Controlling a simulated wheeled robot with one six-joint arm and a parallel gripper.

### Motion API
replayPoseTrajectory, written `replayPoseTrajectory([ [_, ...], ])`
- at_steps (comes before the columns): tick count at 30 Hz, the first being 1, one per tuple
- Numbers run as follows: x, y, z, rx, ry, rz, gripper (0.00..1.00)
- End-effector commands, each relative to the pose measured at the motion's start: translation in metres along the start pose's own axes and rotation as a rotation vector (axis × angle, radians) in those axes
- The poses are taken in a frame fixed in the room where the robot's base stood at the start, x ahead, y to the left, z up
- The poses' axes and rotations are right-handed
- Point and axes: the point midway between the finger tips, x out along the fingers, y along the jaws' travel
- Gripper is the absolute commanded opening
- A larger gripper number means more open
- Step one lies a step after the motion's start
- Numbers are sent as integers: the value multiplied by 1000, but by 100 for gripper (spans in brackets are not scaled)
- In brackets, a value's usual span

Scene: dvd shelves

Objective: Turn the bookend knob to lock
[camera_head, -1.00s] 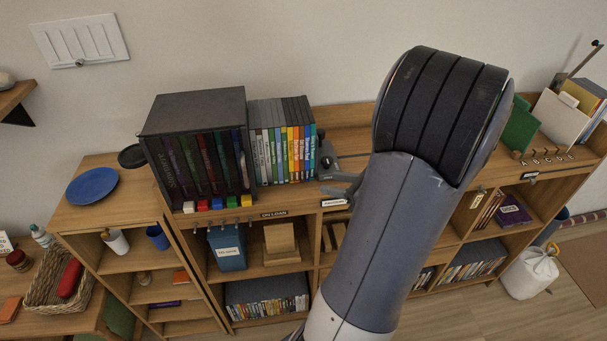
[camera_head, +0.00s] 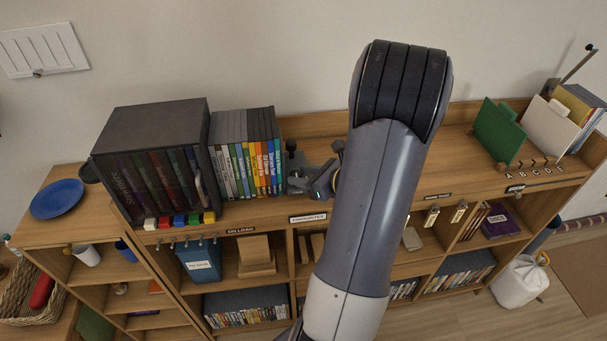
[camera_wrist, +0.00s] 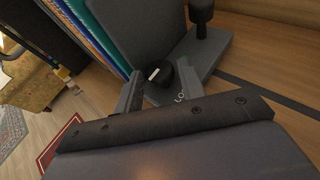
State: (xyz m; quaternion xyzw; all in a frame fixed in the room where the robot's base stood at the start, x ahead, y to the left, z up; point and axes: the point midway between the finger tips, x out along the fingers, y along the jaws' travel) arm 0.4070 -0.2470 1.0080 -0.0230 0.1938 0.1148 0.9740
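The grey bookend (camera_head: 297,183) stands on the shelf top at the right end of the DVD row. In the wrist view its upright plate (camera_wrist: 140,30) leans across the top beside the DVD spines. A black knob with a white mark (camera_wrist: 162,76) sits low on the bookend, directly ahead of my gripper (camera_wrist: 160,88). My gripper's two fingers are apart, one on each side of the knob; whether they touch it is unclear. In the head view my gripper (camera_head: 323,183) is at the bookend's right side, partly hidden by my arm.
A black-topped post (camera_wrist: 203,14) rises from the bookend's base near the knob. DVDs (camera_head: 246,155) and a dark case (camera_head: 155,165) stand to the left. The shelf top (camera_head: 430,165) is clear to the right, up to a green bookend (camera_head: 498,130).

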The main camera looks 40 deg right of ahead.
Motion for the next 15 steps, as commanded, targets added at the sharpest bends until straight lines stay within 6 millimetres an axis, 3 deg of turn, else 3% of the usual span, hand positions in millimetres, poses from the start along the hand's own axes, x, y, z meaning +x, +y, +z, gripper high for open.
replayPoseTrajectory([
  [6, 0, 0, 0, 0, 0, 0, 38],
  [15, 0, 0, 0, 0, 0, 0, 14],
])
